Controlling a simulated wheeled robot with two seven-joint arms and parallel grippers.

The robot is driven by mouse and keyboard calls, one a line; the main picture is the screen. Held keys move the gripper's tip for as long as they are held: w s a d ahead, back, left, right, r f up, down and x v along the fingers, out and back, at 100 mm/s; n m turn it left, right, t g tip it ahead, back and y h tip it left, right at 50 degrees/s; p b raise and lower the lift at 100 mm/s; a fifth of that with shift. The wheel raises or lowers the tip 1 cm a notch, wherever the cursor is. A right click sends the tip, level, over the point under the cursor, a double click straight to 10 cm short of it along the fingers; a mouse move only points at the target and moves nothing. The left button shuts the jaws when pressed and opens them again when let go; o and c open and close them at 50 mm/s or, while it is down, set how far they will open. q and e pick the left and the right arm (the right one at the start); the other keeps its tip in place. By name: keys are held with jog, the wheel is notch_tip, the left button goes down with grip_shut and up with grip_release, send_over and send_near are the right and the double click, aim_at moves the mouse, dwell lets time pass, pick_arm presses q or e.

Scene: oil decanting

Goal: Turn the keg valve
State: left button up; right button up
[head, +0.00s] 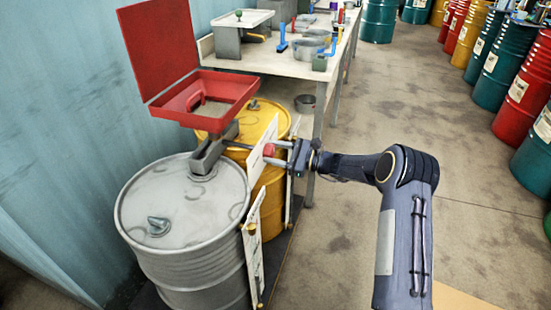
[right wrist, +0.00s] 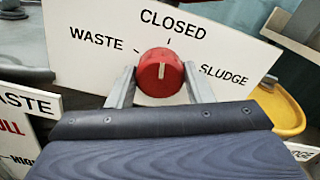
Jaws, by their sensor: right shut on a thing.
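The red valve knob (head: 269,150) sits on a white sign panel (head: 263,142) beside the yellow drum (head: 256,122). In the right wrist view the knob (right wrist: 160,72) has a white mark pointing roughly up, close to the CLOSED tick. The panel (right wrist: 75,20) also reads WASTE on the left and SLUDGE on the right. My right gripper (head: 280,156) is shut on the knob, with one finger on each side in the right wrist view (right wrist: 160,88). My left gripper is not in view.
A grey drum (head: 180,215) stands front left, with a second white panel (head: 253,250) beside it. An open red box (head: 205,100) sits above the drums. A workbench (head: 275,62) stands behind. Coloured drums (head: 500,62) line the right; the floor (head: 460,175) between is clear.

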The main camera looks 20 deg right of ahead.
jog(key=n+b, duration=0.3)
jog(key=b, duration=0.1)
jog(key=n+b, duration=0.3)
jog(key=b, duration=0.2)
jog(key=n+b, duration=0.4)
jog(key=b, duration=0.1)
jog(key=shift+f, duration=0.25)
jog(key=shift+r+n+b, duration=0.15)
jog(key=shift+n+b, duration=0.75)
jog(key=o, duration=1)
jog(key=shift+r, duration=0.1)
jog(key=shift+p+v, duration=0.75)
jog(key=shift+v, duration=3.15)
